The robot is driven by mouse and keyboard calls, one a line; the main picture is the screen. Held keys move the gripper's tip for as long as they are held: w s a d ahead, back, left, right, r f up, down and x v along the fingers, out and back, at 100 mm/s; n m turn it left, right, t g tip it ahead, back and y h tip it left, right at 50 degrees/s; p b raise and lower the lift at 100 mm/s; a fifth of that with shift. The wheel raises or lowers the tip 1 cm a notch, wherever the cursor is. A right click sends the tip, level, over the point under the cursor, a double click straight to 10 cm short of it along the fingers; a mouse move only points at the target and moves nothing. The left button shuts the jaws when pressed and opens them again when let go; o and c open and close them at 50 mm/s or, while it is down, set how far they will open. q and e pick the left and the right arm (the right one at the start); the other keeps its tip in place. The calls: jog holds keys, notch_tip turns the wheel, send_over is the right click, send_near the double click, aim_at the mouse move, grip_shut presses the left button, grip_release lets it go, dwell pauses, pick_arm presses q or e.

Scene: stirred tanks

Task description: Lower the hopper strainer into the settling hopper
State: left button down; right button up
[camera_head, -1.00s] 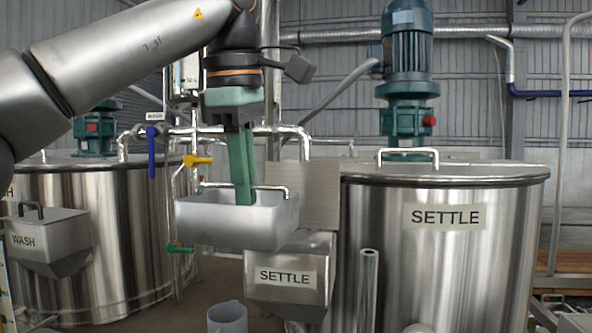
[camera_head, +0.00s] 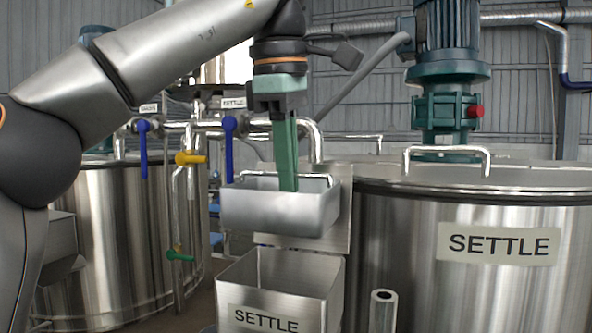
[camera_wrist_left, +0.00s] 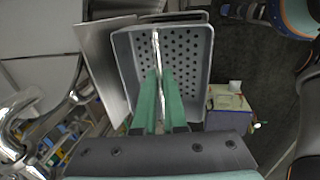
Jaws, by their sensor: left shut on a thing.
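The hopper strainer (camera_head: 280,209) is a grey metal box with a bar handle across its top. My left gripper (camera_head: 287,186), with green fingers, is shut on that handle and holds the strainer level above the settling hopper. In the left wrist view the strainer (camera_wrist_left: 187,80) shows its perforated floor, with the green fingers (camera_wrist_left: 158,80) on the bar. The settling hopper (camera_head: 275,318), labelled SETTLE, is open-topped and empty as far as I see. A gap shows between strainer and hopper rim. My right gripper is not in view.
The settling tank (camera_head: 480,290) stands to the right, with its lid handle and blue motor (camera_head: 452,60). A steel backplate (camera_head: 338,215) rises behind the hopper. Pipes with blue, yellow (camera_head: 190,158) and green valve handles stand left. A short upright tube (camera_head: 383,310) stands right of the hopper.

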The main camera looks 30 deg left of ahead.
pick_arm(q)
jog(key=shift+s+f, duration=0.1)
jog(key=shift+f, duration=2)
jog(key=shift+f+b, duration=1.5)
jog(key=shift+f, duration=3.45)
jog(key=c, duration=0.9)
grip_release()
jog(key=shift+r, duration=0.1)
